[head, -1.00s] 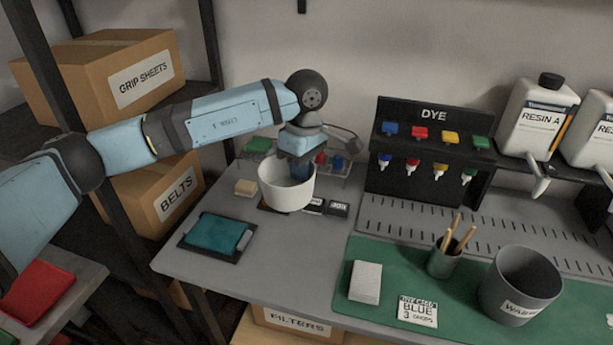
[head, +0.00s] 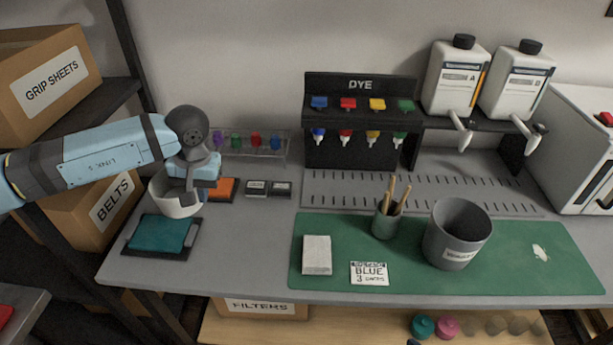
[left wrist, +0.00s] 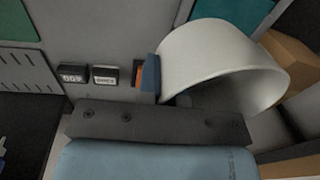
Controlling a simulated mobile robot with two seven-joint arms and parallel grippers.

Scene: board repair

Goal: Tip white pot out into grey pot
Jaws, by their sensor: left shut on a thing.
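The white pot (head: 173,204) is in my left gripper (head: 192,184), at the left of the bench in the head view. The gripper is shut on the pot's wall, and the pot looks slightly tilted, just behind the teal pad. In the left wrist view the white pot (left wrist: 215,62) fills the upper right, with one finger (left wrist: 150,76) beside its wall. Its contents cannot be made out. The grey pot (head: 462,236), with a white label, stands upright on the green mat at the right, well apart from the white pot. My right gripper is not in view.
A pencil cup (head: 386,222) stands just left of the grey pot. The dye rack (head: 359,120) and resin bottles (head: 453,78) stand behind. A teal pad (head: 157,234) lies at the left.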

